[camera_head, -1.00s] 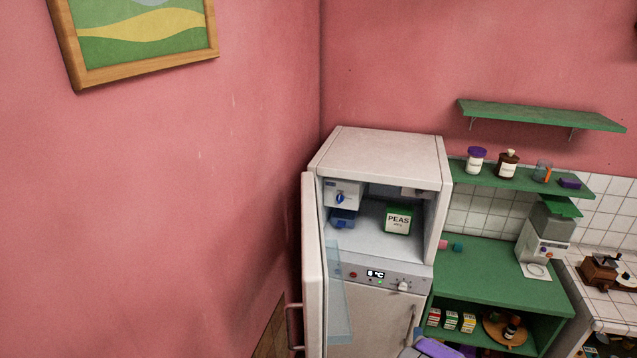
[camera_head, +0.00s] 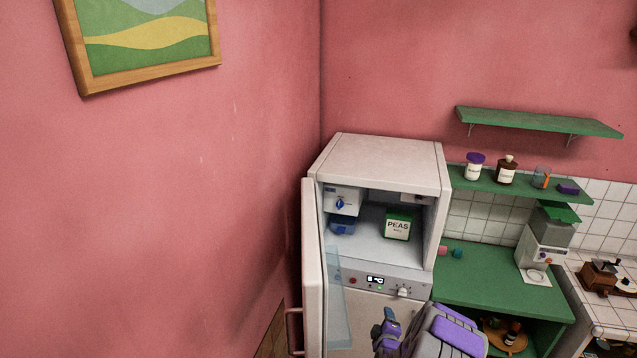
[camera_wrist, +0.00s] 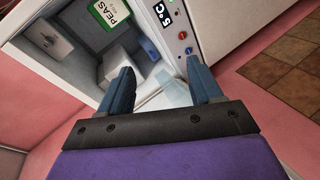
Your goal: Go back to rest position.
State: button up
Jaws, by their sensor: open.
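My gripper (camera_wrist: 160,85) is open in the wrist view, with its two dark blue fingers apart and nothing between them. In the head view my gripper (camera_head: 388,330) shows at the bottom, in front of the lower fridge front, with my purple and grey arm beside it. The fridge (camera_head: 385,160) stands in the corner with its upper compartment open. A green and white PEAS box (camera_head: 398,226) stands inside on the compartment floor; it also shows in the wrist view (camera_wrist: 117,14).
The fridge door (camera_head: 312,270) stands open at the left. A green counter (camera_head: 500,280) with a grinder (camera_head: 543,245) is at the right. Above it, a green shelf (camera_head: 520,185) holds jars. A blue container (camera_head: 342,224) sits inside the fridge at left.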

jog(key=s+a+r+m+g+y, duration=0.2)
jog(key=a+r+g+y, duration=0.1)
jog(key=a+r, duration=0.65)
jog(key=s+a+r+m+g+y, duration=0.15)
jog(key=s+a+r+g, duration=0.25)
jog(key=s+r, duration=0.6)
jog(key=s+d+r+m+g+h, duration=0.1)
jog(key=s+d+r+m+g, duration=0.2)
jog(key=s, duration=1.1)
jog(key=s+d+r+m+g+h, duration=0.1)
jog(key=s+r+m+g, duration=0.35)
jog(key=s, duration=0.85)
jog(key=s+d+r+m+g+h, duration=0.15)
jog(key=s+r, duration=0.45)
jog(key=s, duration=0.8)
notch_tip(320, 180, down, 28)
jog(key=b, duration=2.8)
jog(key=shift+d, duration=0.4)
